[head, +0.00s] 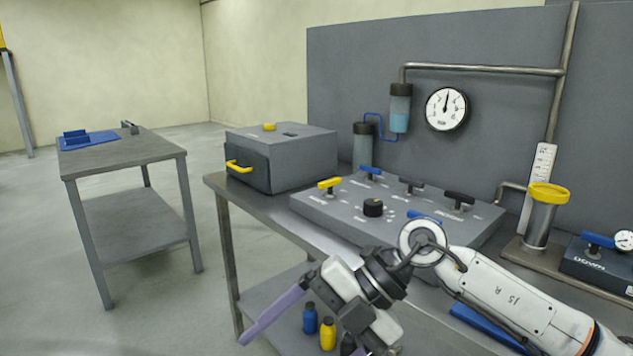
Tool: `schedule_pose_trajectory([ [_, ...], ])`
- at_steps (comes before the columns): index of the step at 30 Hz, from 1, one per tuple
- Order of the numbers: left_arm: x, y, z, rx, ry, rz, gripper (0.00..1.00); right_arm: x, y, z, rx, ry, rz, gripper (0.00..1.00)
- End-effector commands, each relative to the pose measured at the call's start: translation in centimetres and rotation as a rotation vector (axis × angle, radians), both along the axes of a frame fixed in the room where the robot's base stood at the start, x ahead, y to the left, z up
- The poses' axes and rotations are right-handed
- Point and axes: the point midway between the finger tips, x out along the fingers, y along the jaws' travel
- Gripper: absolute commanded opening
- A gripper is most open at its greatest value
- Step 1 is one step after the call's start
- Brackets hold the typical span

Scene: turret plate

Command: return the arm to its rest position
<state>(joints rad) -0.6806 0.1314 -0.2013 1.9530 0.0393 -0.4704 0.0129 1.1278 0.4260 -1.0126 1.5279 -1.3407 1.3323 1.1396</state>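My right arm (520,300) comes in from the right, in front of the workbench. Its gripper (308,344) hangs at the lower middle, pointing down and to the left. One purple finger shows at its left and part of the other at the bottom edge, well apart. The gripper is open, with nothing seen held. My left gripper is not in view.
The workbench (262,205) carries a grey box (290,165) with a yellow handle and a control panel (335,205) with several valves. The arm overlaps the panel's front in view. Small bottles (310,318) stand below. A side table (120,152) stands left; floor between is clear.

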Motion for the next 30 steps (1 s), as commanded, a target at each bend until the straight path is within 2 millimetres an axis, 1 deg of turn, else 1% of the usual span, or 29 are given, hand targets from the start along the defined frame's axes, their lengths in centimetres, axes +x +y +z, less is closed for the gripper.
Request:
schedule_pose_trajectory([
  [1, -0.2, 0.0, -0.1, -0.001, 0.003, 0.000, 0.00, -1.8, 2.4, 0.1, 0.150, 0.057, 0.011, 0.85],
  [3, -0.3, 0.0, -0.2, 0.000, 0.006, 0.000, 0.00, -3.3, 4.8, 1.4, 0.360, 0.118, -0.009, 0.85],
  [6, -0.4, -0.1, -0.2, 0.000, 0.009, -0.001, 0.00, -3.7, 6.6, 3.5, 0.638, 0.204, -0.104, 0.85],
  [8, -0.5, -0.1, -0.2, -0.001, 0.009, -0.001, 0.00, -3.2, 6.7, 4.5, 0.786, 0.255, -0.195, 0.85],
  [10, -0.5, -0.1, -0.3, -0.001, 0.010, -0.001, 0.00, -1.9, 5.9, 5.1, 0.939, 0.314, -0.332, 0.85],
  [11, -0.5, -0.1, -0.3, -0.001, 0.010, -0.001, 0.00, -1.2, 5.3, 5.0, 0.995, 0.339, -0.401, 0.85],
  [12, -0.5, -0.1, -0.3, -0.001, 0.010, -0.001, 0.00, -0.2, 4.3, 4.6, 1.061, 0.371, -0.499, 0.85],
  [14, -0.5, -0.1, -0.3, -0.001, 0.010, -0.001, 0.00, 1.4, 2.4, 3.3, 1.140, 0.422, -0.660, 0.85],
  [15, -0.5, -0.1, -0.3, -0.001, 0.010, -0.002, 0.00, 2.4, 0.9, 1.9, 1.176, 0.456, -0.776, 0.85],
  [17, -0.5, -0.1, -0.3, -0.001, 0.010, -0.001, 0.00, 3.6, -1.5, -0.8, 1.208, 0.506, -0.958, 0.85],
  [18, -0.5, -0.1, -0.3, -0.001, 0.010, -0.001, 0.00, 4.0, -3.3, -3.2, 1.212, 0.540, -1.084, 0.85],
  [20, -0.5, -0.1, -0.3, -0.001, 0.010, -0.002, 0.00, 4.2, -5.9, -7.0, 1.195, 0.590, -1.266, 0.85],
  [21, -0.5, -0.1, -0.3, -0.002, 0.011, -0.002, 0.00, 3.9, -7.5, -9.6, 1.171, 0.623, -1.377, 0.85],
  [22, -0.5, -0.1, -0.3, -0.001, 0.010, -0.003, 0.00, 3.5, -8.7, -11.6, 1.146, 0.646, -1.456, 0.85],
  [23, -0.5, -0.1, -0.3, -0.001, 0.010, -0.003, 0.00, 2.9, -9.8, -13.6, 1.117, 0.670, -1.533, 0.85],
  [24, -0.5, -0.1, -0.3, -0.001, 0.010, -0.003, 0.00, 1.9, -11.2, -16.1, 1.074, 0.699, -1.628, 0.85],
  [26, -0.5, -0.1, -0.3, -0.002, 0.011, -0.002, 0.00, -0.1, -13.0, -19.9, 0.996, 0.749, -1.760, 0.85],
  [27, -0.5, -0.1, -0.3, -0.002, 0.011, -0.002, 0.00, -1.6, -14.2, -22.2, 0.939, 0.780, -1.841, 0.85],
  [29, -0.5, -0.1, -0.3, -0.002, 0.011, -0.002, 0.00, -4.2, -15.7, -25.5, 0.848, 0.827, -1.948, 0.85],
  [30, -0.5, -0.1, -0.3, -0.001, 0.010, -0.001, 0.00, -6.0, -16.5, -27.3, 0.786, 0.857, -2.009, 0.85],
])
